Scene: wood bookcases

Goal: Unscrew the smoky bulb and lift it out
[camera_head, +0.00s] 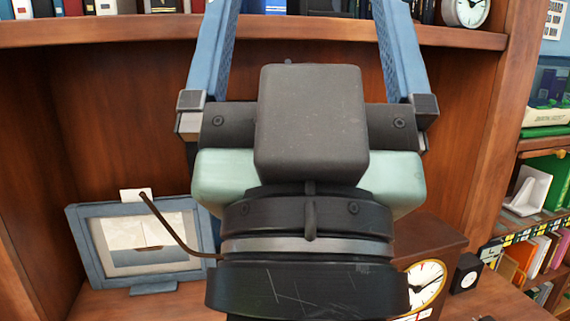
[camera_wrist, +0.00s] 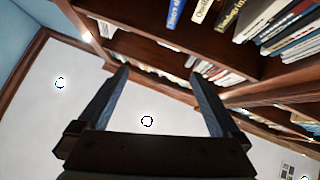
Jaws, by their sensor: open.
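I cannot make out the smoky bulb in either view. My gripper (camera_wrist: 159,73) is open and empty in the wrist view, its two blue fingers well apart and pointing up. The head view shows my gripper (camera_head: 306,10) from behind, with its fingertips cut off by the top edge. The wrist view looks up at a pale ceiling with small round dark-ringed fittings, one (camera_wrist: 147,121) seen between the fingers and another (camera_wrist: 60,82) to the left. I cannot tell whether any of them holds a bulb.
A wooden shelf (camera_head: 130,30) with books runs behind the fingers. Below stand a blue picture frame (camera_head: 84,245) at left and a brown clock (camera_head: 425,280), partly hidden by my arm. Another bookcase (camera_head: 535,220) is at right. Overhead shelves (camera_wrist: 160,58) lie close in the wrist view.

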